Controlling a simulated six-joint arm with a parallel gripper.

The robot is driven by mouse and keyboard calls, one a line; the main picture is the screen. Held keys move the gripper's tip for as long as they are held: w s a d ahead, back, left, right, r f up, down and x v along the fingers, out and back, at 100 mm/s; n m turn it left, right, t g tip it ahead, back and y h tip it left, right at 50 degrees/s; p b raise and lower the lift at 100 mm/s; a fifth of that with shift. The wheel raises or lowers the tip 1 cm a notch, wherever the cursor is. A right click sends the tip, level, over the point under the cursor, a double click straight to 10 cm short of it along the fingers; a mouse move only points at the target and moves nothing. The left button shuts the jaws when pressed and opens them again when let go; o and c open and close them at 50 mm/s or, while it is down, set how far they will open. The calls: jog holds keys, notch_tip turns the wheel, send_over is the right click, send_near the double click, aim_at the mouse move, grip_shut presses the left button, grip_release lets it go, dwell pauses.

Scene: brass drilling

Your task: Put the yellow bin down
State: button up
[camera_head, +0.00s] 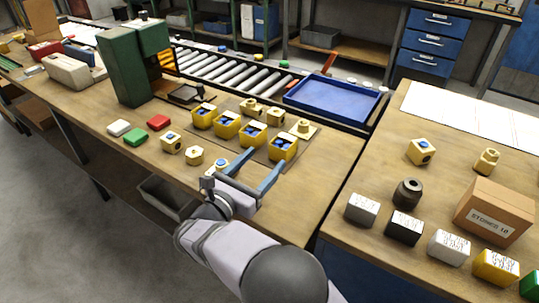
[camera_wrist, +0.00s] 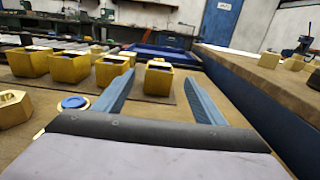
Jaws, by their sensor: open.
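Several small yellow bins with blue pieces inside stand in a row on a dark mat on the wooden bench. The rightmost yellow bin (camera_head: 283,147) is closest to my gripper (camera_head: 262,160). In the wrist view this bin (camera_wrist: 158,81) sits upright on the mat, ahead of and between the blue fingers of my gripper (camera_wrist: 160,78). My gripper is open and holds nothing. The other yellow bins stand to its left, among them one (camera_head: 252,133) beside it and one (camera_head: 204,115) at the far end. Whether a fingertip touches the bin cannot be told.
Yellow fittings, including a hexagonal one (camera_head: 195,155), lie left of my gripper. A blue tray (camera_head: 333,98) and roller conveyor (camera_head: 235,68) lie behind the mat. A second bench at right holds a cardboard box (camera_head: 494,212). Bare wood lies right of the mat.

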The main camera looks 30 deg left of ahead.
aim_at(289, 144)
jog(key=shift+o, duration=0.4)
jog(key=shift+s, duration=0.45)
jog(key=shift+w, duration=0.1)
jog(key=shift+w+d+r+p, duration=0.1)
jog(key=shift+w+r+p, duration=0.2)
jog(key=shift+p, duration=0.4)
jog(key=w+g+p, duration=0.1)
jog(key=p, duration=0.2)
jog(key=w+g+p, duration=0.1)
jog(key=p, duration=0.1)
jog(key=shift+w+r+g, duration=0.25)
jog(key=shift+w+g, duration=0.05)
jog(key=shift+w, duration=0.05)
jog(key=w+g+p, duration=0.1)
jog(key=p, duration=0.2)
jog(key=shift+w+f+g, duration=0.15)
jog(key=shift+w+g, duration=0.15)
jog(key=shift+w+a+f, duration=0.2)
jog(key=shift+f, duration=0.1)
jog(key=shift+p+x, duration=0.9)
jog(key=shift+x, duration=2.65)
jog(key=shift+d, duration=0.1)
